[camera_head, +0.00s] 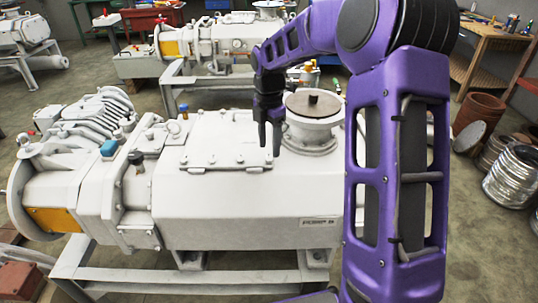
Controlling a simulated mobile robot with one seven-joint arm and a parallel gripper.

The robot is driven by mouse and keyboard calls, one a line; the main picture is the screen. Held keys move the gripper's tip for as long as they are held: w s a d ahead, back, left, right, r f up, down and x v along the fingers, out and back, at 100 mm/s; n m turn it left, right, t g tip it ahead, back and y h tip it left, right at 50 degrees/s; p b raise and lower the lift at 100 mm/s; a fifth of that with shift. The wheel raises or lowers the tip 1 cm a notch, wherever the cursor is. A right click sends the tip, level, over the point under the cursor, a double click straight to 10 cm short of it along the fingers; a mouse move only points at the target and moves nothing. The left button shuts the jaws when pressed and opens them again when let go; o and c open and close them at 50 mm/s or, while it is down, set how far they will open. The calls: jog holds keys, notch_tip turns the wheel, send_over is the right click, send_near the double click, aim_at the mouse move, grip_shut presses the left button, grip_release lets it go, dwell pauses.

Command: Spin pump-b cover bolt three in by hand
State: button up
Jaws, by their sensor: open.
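Pump B (275,228), a large white pump with a name label on its front side, fills the middle of the view. Its flat rectangular cover (205,135) lies on top of the housing, with small bolt heads near its edges. They are too small to tell which is bolt three or how deep any sits. My gripper (269,147) points down over the right end of the cover, its dark fingers apart with nothing visible between them. It hides part of the cover's right edge. I cannot tell the height of the fingertips above the cover.
A round flanged port (315,108) with a brown disc on top stands just right of my gripper. Another pump (215,42) stands behind. Metal drums and a wooden bench (495,42) are at right.

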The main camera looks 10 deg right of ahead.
aim_at(269, 158)
jog(key=shift+f, duration=1.6)
grip_shut()
